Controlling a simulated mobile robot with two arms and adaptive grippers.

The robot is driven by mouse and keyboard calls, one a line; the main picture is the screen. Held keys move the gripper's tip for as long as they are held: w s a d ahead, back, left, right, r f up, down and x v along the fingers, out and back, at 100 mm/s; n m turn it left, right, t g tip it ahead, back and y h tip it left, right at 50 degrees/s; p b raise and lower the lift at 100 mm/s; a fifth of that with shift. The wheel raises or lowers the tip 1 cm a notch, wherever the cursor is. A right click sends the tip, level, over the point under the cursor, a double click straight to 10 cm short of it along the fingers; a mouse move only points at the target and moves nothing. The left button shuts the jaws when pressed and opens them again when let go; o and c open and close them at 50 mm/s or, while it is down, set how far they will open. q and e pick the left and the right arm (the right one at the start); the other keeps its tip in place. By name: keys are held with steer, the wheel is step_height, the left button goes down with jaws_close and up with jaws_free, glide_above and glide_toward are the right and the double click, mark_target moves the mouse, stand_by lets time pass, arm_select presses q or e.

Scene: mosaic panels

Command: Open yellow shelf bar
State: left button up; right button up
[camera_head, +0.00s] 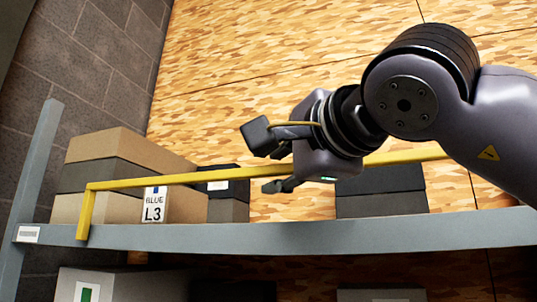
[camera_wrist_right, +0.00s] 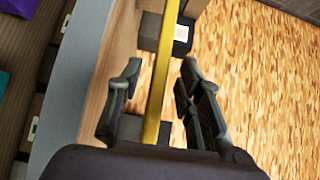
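The yellow shelf bar (camera_head: 150,181) runs across the front of a grey metal shelf, above its beam. Its left end bends down to the beam. My right gripper (camera_head: 267,161) reaches in from the right at the bar's middle, with one finger above the bar and one below. In the right wrist view the bar (camera_wrist_right: 163,55) passes between the two spread fingers of the gripper (camera_wrist_right: 160,75). Gaps show on both sides of the bar, so the gripper is open. The gripper hides part of the bar in the head view. My left gripper is not in view.
Behind the bar, boxes stand on the shelf: a brown and black stack (camera_head: 105,165) with a "BLUE L3" label (camera_head: 154,205), and dark-lidded boxes (camera_head: 380,190). The grey beam (camera_head: 300,236) lies just below. A white box (camera_head: 95,285) is on the level underneath.

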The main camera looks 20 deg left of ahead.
steer(key=shift+p+x, duration=0.3)
steer(key=shift+x, duration=0.95)
steer(key=shift+d, duration=0.1)
steer(key=shift+c, duration=0.5)
jaws_close()
steer(key=shift+f, duration=0.1)
